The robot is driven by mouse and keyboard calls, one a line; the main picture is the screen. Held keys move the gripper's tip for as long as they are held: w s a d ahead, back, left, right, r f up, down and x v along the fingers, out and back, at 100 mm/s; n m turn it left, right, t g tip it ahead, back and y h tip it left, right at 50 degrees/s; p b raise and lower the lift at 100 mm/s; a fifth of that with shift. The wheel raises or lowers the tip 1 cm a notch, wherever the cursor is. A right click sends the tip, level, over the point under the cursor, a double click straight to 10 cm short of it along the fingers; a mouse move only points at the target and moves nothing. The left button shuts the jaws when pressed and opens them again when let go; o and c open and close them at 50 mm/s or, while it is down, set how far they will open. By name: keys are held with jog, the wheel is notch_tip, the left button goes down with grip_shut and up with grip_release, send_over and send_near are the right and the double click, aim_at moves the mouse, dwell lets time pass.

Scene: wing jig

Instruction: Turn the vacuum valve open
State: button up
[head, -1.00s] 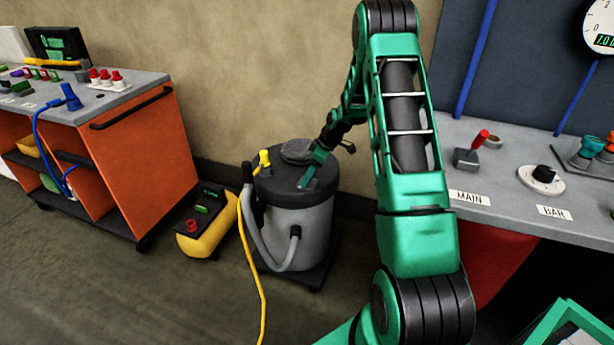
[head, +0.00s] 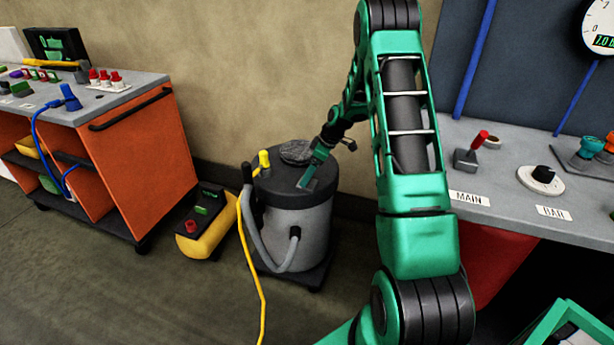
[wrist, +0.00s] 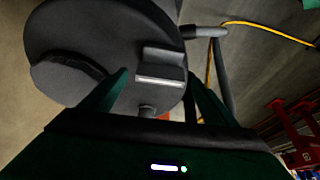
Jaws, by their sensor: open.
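The vacuum unit is a grey drum (head: 305,235) with a dark lid (head: 275,190), standing on the floor. Its lid also shows in the wrist view (wrist: 90,25). A grey block-shaped part (wrist: 163,62) stands up from the lid in the wrist view and looks like the valve handle. My gripper (head: 306,182) is just over the lid. In the wrist view my gripper (wrist: 160,78) is open, one finger left and one right of the block. I cannot tell whether either finger touches it. In the head view my gripper hides the block.
A round grey cap (head: 296,150) sits on the lid. A grey hose (head: 262,250) and a yellow cable (head: 254,275) run down the drum's side. A yellow box (head: 205,225) stands left of it, beside an orange cart (head: 150,150). A grey bench (head: 490,150) is at right.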

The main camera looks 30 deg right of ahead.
jog(key=v, duration=0.9)
jog(key=shift+r, duration=0.1)
jog(key=s+a+r+m+g+h, duration=0.1)
jog(key=s+a+r+m, duration=0.25)
jog(key=s+r, duration=0.5)
jog(key=s+a+r+m+g+h, duration=0.15)
jog(key=s+r+m, duration=0.3)
jog(key=s, duration=0.75)
jog(key=s+a+r+m, duration=0.1)
jog(key=s+a+m, duration=0.2)
jog(key=s, duration=0.8)
jog(key=s+a+r+m, duration=0.1)
jog(key=s+a+m, duration=0.2)
jog(key=s, duration=0.7)
jog(key=shift+s+a+g, duration=0.3)
jog(key=shift+s+g, duration=0.1)
jog(key=shift+g, duration=0.05)
